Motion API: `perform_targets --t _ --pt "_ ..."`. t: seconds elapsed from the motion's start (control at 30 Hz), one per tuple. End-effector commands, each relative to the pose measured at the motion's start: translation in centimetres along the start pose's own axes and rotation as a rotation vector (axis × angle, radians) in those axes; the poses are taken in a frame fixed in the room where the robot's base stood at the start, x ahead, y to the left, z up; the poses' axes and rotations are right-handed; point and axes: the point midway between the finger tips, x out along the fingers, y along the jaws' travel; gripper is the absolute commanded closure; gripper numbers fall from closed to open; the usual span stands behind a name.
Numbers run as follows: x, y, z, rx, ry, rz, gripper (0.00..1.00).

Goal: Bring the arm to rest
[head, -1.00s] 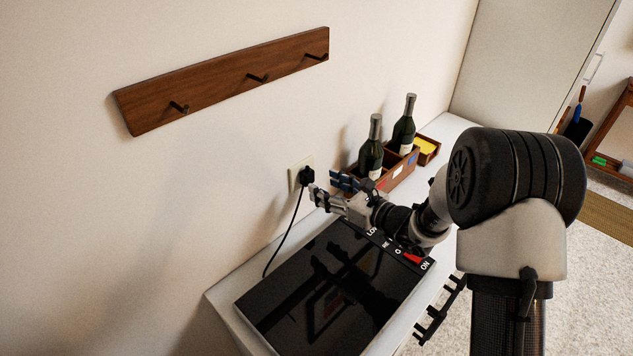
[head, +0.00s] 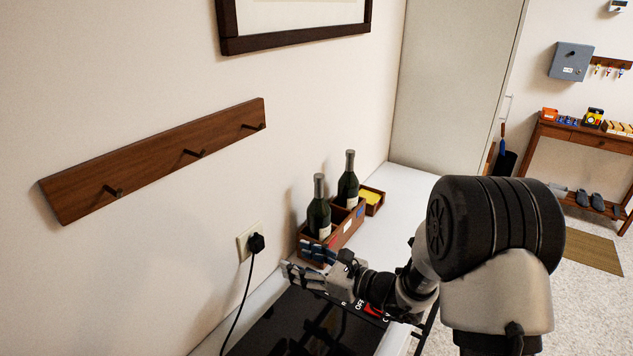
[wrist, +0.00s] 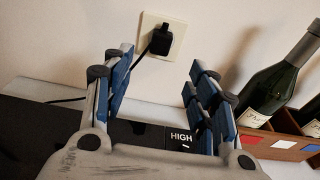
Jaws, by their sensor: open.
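My gripper (head: 294,262) is open and empty, held above the dark cooktop (head: 290,322) on the white counter. In the wrist view my gripper (wrist: 155,85) shows its two blue-padded fingers spread apart, with nothing between them but the view of the wall. Beyond the fingers is a black plug (wrist: 161,42) in a wall socket (wrist: 149,35). The plug also shows in the head view (head: 256,242), left of the gripper and apart from it. My arm reaches in from the right and hides part of the counter and the cooktop.
Two dark bottles (head: 319,210) stand in a wooden crate (head: 347,228) just behind the gripper. A small box with yellow notes (head: 371,197) is beyond. A black cord (head: 238,307) hangs from the plug. A hook rail (head: 160,162) is on the wall. A shoe table (head: 560,134) stands far right.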

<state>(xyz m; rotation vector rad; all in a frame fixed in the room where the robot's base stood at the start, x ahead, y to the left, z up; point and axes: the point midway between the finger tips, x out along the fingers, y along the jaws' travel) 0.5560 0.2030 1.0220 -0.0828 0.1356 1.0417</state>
Motion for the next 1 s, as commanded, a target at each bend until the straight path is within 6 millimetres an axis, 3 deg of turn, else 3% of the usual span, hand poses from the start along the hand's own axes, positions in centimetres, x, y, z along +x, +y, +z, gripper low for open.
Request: perform_targets --t 0.13,0.27,0.4,0.6,0.8,1.0 --pt "-0.7 2.3 2.4 -0.099 0.018 0.079 0.47" --pt "-2.8 7.0 5.6 -0.303 0.070 0.232 0.47" --pt "-6.5 12.4 7.5 -0.574 0.157 0.412 0.47" --pt "-13.4 17.8 7.5 -0.977 0.318 0.637 0.47" --pt "-21.2 19.8 6.1 -1.382 0.531 0.829 0.47" --pt "-28.8 19.0 5.2 -1.746 0.789 0.987 0.47"
